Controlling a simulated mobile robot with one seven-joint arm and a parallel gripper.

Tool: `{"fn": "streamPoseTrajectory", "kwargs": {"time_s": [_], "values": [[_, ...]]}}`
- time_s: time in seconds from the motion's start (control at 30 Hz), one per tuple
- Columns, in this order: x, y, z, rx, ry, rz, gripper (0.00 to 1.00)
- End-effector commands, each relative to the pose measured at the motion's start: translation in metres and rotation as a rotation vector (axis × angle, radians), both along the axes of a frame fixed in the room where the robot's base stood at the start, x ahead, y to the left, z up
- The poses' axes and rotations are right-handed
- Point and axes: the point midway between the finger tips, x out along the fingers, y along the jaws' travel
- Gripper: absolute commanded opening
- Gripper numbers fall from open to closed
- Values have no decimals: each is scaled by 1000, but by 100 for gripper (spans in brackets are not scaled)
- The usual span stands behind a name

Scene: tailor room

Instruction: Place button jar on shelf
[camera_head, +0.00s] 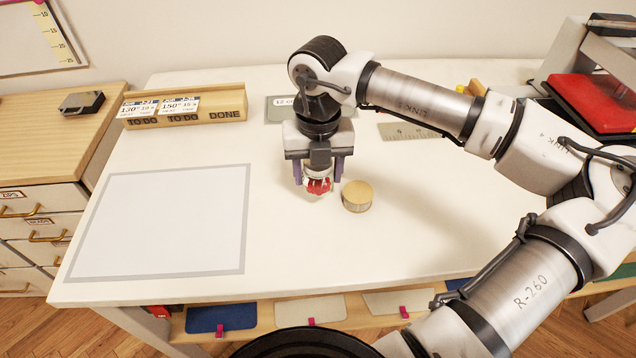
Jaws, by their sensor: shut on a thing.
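My gripper (318,172) is over the middle of the white table and points down. It is shut on a small clear jar (318,185) with red contents, which looks like the button jar. The jar is upright between the purple-grey fingers; its top is partly hidden by the gripper. I cannot tell whether its base touches the table.
A white grey-bordered sheet (160,225) covers the table's left. A wooden card rack (185,108) and a ruler (408,131) are behind. A red-topped press (595,102) stands at the right. The front middle is clear.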

Motion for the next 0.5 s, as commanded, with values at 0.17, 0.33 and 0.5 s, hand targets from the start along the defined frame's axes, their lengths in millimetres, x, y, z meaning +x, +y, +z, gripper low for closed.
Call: {"fn": "streamPoseTrajectory", "kwargs": {"time_s": [0.17, 0.33, 0.5], "values": [[-1, 0, -15, 1, 2, 2, 28], [0, 0, -40, 2, 1, 1, 28], [0, 0, -50, 0, -2, 1, 28]]}}
